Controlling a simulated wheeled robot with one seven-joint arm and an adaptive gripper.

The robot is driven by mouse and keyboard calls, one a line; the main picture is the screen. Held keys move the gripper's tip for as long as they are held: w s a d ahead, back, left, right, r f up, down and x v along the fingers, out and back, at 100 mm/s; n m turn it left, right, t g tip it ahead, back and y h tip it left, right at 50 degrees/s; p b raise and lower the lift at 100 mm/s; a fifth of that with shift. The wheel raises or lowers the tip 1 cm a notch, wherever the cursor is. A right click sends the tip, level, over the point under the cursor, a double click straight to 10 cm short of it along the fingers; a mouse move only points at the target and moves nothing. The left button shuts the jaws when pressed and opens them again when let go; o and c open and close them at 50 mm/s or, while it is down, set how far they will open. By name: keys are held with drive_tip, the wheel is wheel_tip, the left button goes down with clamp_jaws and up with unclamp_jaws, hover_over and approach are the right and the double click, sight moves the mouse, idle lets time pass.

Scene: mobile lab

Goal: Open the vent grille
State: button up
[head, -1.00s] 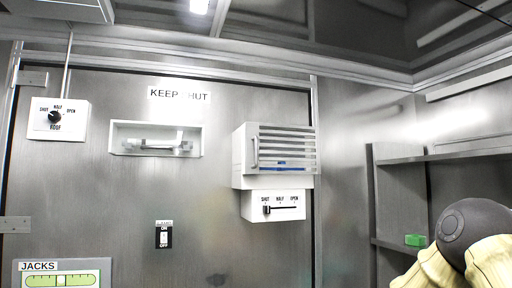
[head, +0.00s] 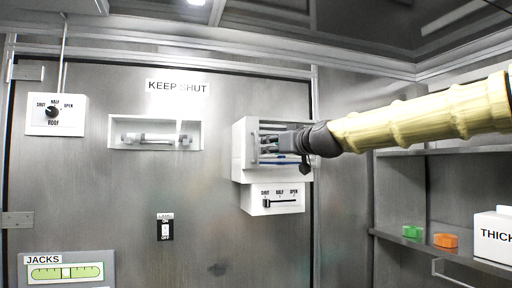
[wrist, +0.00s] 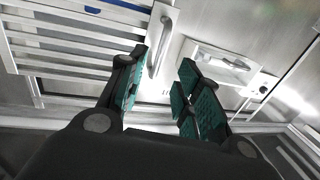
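The vent grille (head: 246,172) is a white slatted front on a white box on the grey wall. Its upright bar handle (head: 254,148) is on its left side. My gripper (head: 272,144) is in front of the grille and hides some of its slats. In the wrist view the grille (wrist: 70,47) is at upper left, and its handle (wrist: 160,42) lies ahead of the gap between my open fingers (wrist: 163,64). The fingers are empty, and I see no contact with the handle. Below, a slider panel (head: 285,208) has its knob (head: 265,203) at SHUT.
Left of the vent are a recessed handle (head: 155,139), a roof dial (head: 52,112) and a light switch (head: 165,230).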

sight(257, 146)
drive_tip(key=shift+r+p+x, duration=0.15)
drive_tip(key=shift+p+x, duration=1.2)
drive_tip(key=shift+x, duration=1.35)
drive_tip(key=shift+r+p+x, duration=0.1)
drive_tip(key=shift+p+x, duration=1.2)
drive_tip(key=shift+x, duration=1.4)
clamp_jaws()
